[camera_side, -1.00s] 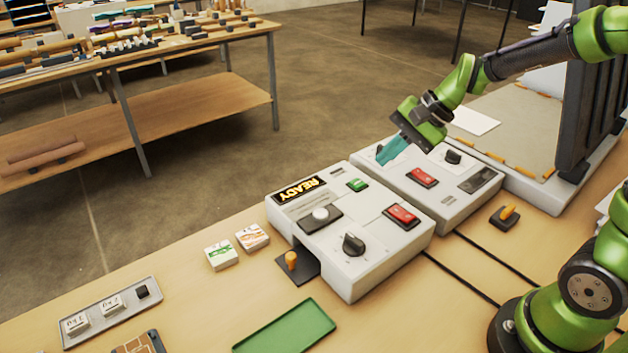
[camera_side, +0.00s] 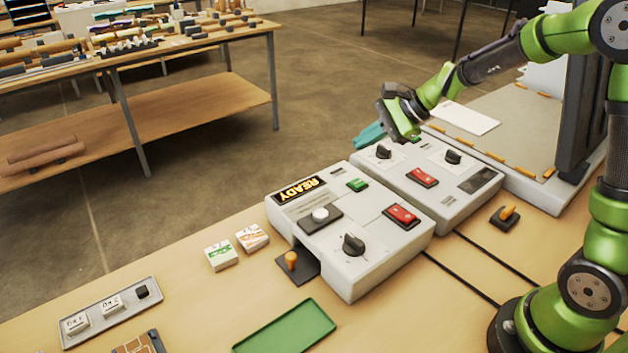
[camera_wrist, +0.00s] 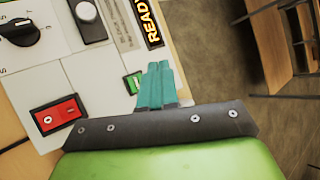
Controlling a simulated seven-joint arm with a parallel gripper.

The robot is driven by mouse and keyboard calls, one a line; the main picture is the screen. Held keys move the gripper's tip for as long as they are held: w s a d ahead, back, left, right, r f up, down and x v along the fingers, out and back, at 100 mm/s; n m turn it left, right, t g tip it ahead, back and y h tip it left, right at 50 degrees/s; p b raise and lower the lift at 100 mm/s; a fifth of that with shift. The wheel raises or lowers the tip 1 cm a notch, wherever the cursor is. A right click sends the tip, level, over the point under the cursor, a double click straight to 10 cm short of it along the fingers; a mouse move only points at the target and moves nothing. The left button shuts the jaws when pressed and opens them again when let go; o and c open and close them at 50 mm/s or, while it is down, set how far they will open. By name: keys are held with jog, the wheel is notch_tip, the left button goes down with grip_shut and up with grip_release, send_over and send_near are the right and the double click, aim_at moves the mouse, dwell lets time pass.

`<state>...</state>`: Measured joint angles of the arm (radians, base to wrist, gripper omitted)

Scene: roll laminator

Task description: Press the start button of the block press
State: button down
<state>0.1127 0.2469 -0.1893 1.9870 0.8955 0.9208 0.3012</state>
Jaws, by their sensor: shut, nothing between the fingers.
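The block press appears to be the white machine (camera_side: 345,270) with a lit READY display (camera_side: 299,189). Its top bears a green button (camera_side: 357,185), a round white button (camera_side: 320,214) on a dark plate, a red switch (camera_side: 402,215) and a black knob (camera_side: 353,244). I cannot read which button is the start button. My gripper (camera_side: 366,135) has teal fingers, shut and empty, in the air above and behind the machines. In the wrist view the fingertips (camera_wrist: 157,66) appear beside the green button (camera_wrist: 133,83), with the READY display (camera_wrist: 150,22) beyond.
A second white machine (camera_side: 455,205) with knobs and a red switch stands right beside the press. A green tray (camera_side: 285,328), two small boxes (camera_side: 222,255) and a grey tray (camera_side: 85,327) lie in front.

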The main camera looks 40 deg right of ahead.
aim_at(362, 183)
notch_tip(362, 183, down, 7)
jog(key=shift+f, duration=0.15)
jog(key=shift+f, duration=0.1)
dwell(2.2)
jog(key=shift+f, duration=0.3)
jog(key=shift+f, duration=0.45)
dwell(0.7)
jog(key=shift+r, duration=0.9)
jog(key=shift+r, duration=2.5)
